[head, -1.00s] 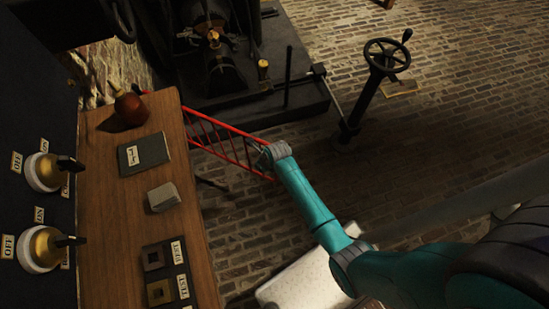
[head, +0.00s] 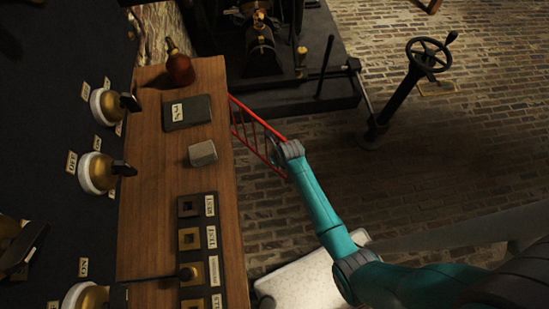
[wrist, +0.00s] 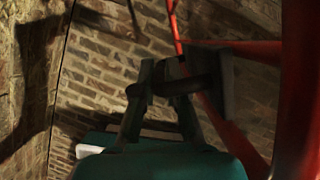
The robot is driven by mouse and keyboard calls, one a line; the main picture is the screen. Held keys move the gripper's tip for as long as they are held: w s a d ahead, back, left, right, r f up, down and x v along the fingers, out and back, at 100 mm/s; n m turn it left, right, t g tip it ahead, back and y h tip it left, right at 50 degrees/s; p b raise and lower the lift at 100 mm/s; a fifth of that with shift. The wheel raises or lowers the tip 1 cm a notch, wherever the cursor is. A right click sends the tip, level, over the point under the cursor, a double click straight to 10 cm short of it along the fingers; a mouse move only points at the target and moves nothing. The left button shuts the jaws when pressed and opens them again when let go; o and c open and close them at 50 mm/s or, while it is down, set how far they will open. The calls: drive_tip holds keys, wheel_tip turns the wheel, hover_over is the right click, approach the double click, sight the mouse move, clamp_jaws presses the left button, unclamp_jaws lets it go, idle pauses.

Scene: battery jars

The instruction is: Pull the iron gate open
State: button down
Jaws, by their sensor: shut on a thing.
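The iron gate (head: 262,130) is a red barred frame beside the far right side of the wooden desk in the head view. Part of it lies behind the desk edge and my arm. In the wrist view its red bars (wrist: 298,90) run large and close along the right side. My gripper (wrist: 178,82) is shut, its dark fingers closed around a dark piece beside the red bars, which looks like the gate's handle. In the head view my gripper (head: 282,160) is at the gate's near end, and its fingers are mostly hidden by my wrist.
The wooden desk (head: 160,225) with a book (head: 187,112), a grey block (head: 203,153) and a red-brown bottle (head: 179,66) is on the left. A handwheel stand (head: 400,95) is at upper right, with dark machinery (head: 265,55) behind the gate. Brick floor is open between them.

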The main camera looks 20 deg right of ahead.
drive_tip(key=c, duration=1.2)
unclamp_jaws()
drive_tip(key=shift+w+a+r, duration=0.1)
drive_tip(key=shift+w+r, duration=0.15)
drive_tip(key=shift+w, duration=0.2)
drive_tip(key=shift+r, duration=0.45)
drive_tip(key=s+v, duration=0.1)
drive_tip(key=v, duration=1)
drive_tip(key=shift+f, duration=0.3)
